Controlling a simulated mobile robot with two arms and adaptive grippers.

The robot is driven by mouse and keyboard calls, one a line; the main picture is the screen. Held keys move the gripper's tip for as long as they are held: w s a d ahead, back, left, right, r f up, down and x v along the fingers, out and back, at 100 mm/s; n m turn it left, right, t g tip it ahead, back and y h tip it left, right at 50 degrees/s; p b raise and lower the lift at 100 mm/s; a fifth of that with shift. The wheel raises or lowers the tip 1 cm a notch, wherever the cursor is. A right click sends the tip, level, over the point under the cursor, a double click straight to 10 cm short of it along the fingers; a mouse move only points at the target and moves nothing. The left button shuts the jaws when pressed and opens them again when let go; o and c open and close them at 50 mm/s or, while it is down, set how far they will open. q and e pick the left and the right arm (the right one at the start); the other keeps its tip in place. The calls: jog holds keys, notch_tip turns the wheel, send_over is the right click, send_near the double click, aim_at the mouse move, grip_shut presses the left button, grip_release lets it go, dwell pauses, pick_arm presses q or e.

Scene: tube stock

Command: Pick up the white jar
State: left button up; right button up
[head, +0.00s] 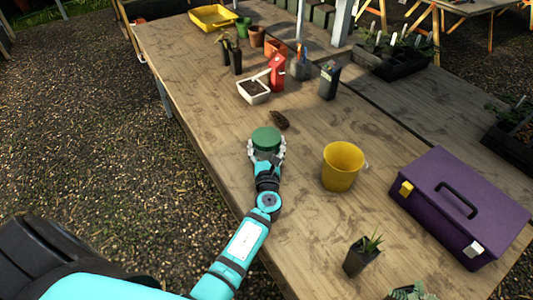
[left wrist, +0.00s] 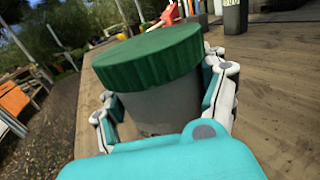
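The jar (left wrist: 160,108) has a broad green lid and a pale grey-white body in the left wrist view. In the head view its green lid (head: 266,139) shows near the table's left edge, and the body is mostly hidden. My left gripper (head: 266,151) has its fingers on both sides of the jar. In the left wrist view the fingers (left wrist: 162,95) lie very close to the body, below the lid. Whether both pads press on it is unclear. I cannot tell if the jar's base touches the table. My right gripper is not in view.
On the wooden table (head: 205,115), a brown object (head: 279,120) lies just behind the jar. A yellow bucket (head: 342,166) and a purple toolbox (head: 460,205) stand to the right. A white planter (head: 253,92) and a red bottle (head: 277,73) stand farther back.

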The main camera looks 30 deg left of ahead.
pick_arm(q)
jog(key=c, duration=0.6)
